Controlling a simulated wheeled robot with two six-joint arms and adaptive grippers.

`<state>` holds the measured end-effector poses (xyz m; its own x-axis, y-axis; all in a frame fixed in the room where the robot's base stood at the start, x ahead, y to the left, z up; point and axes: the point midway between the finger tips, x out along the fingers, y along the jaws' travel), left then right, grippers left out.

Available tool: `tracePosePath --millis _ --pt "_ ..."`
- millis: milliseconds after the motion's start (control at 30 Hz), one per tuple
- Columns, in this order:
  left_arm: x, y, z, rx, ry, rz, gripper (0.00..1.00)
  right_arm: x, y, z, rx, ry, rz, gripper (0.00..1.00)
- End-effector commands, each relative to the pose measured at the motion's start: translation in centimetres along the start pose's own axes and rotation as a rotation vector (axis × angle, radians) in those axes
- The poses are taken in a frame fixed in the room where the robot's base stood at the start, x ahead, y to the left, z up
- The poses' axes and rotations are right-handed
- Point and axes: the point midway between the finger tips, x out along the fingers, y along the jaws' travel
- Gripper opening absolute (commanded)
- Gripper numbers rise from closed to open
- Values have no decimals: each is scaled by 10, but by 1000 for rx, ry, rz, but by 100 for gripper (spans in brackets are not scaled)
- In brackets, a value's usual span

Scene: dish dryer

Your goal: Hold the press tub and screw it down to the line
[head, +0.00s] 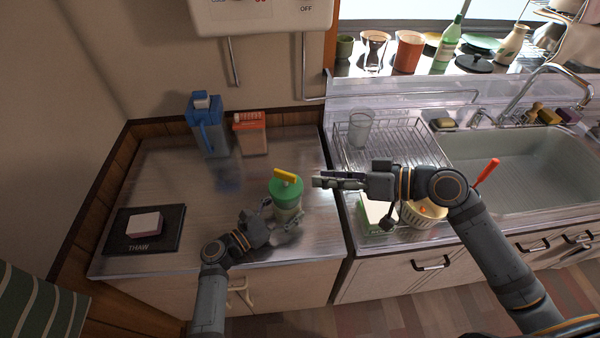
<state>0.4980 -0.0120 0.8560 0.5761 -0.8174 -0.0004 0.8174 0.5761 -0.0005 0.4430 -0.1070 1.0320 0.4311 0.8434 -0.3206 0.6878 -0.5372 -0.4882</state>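The press tub (288,213) stands upright on the metal counter, with a pale body, a green lid (285,191) and a yellow handle (286,175) on top. My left gripper (283,219) is low at the tub's near side, with its fingers around the body, and appears closed on it. My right gripper (321,181) is just right of the lid at about handle height, pointing left, and looks apart from the handle. Its fingers are seen edge-on, so their opening is unclear. The line on the tub cannot be made out.
A blue jug (208,130) and an orange carton (251,137) stand at the back. A black THAW board (144,242) with a pinkish block (145,224) lies at left. A wire dish rack (398,145) and sink (515,170) are at right. The counter's middle left is clear.

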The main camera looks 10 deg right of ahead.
Motion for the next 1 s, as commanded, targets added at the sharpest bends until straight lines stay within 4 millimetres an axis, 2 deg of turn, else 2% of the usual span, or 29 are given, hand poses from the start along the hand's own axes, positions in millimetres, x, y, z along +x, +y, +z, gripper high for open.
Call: tracePosePath --millis 100,300,500,600,700,833,1000 --pt "0 0 1 1 -2 0 14 3 2 9 487 33 -60 33" --pt "0 0 1 1 -2 0 14 6 7 21 1336 51 -188 33" --pt "0 0 1 1 -2 0 14 5 16 31 2082 21 -331 33" --pt "0 0 1 1 -2 0 14 5 21 35 2336 -3 -387 33" --pt "0 0 1 1 -2 0 14 4 24 37 2495 -22 -427 33" --pt "0 0 1 0 -2 0 14 4 25 38 2581 -34 -448 33" --pt "0 0 1 0 -2 0 14 6 25 37 2584 -35 -453 33"
